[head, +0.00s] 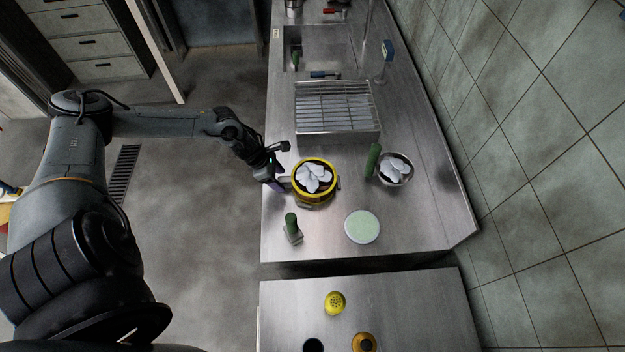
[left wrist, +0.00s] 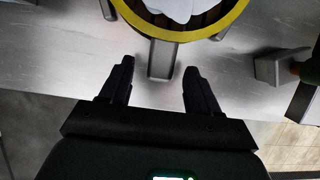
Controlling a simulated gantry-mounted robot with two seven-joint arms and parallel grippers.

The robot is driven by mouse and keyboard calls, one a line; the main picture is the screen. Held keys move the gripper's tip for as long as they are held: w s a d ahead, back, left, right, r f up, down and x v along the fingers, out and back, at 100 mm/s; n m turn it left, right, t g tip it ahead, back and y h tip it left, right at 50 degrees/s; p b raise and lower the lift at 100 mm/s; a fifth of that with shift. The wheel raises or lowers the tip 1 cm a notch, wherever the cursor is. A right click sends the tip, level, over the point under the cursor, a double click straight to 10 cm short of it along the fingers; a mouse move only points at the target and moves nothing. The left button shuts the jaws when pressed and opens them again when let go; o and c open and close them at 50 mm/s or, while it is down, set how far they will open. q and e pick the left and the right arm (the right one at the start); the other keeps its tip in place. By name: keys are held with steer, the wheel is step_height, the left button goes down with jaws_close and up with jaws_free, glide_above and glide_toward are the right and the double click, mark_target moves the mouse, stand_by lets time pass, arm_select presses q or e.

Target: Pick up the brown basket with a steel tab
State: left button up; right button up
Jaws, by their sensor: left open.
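The basket (head: 315,199) stands on the steel counter, left of its middle. It has a yellow rim, brown shows inside it, and white pieces fill it. In the left wrist view the basket (left wrist: 168,34) is at the top, with a steel tab (left wrist: 162,62) sticking out toward me. My left gripper (head: 281,186) is at the basket's left side in the head view. In the left wrist view the gripper (left wrist: 157,72) is open, with one finger on each side of the tab's end and gaps between. My right gripper is not in view.
A small block with a green handle (head: 292,228) stands near the front left. A pale green round plate (head: 362,227) lies front right. A metal bowl of white pieces (head: 396,168) stands right, beside a green cylinder (head: 373,160). A wire rack (head: 336,106) and sink are behind.

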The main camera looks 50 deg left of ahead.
arm_select(q)
steer(key=shift+x, duration=1.15)
jaws_close()
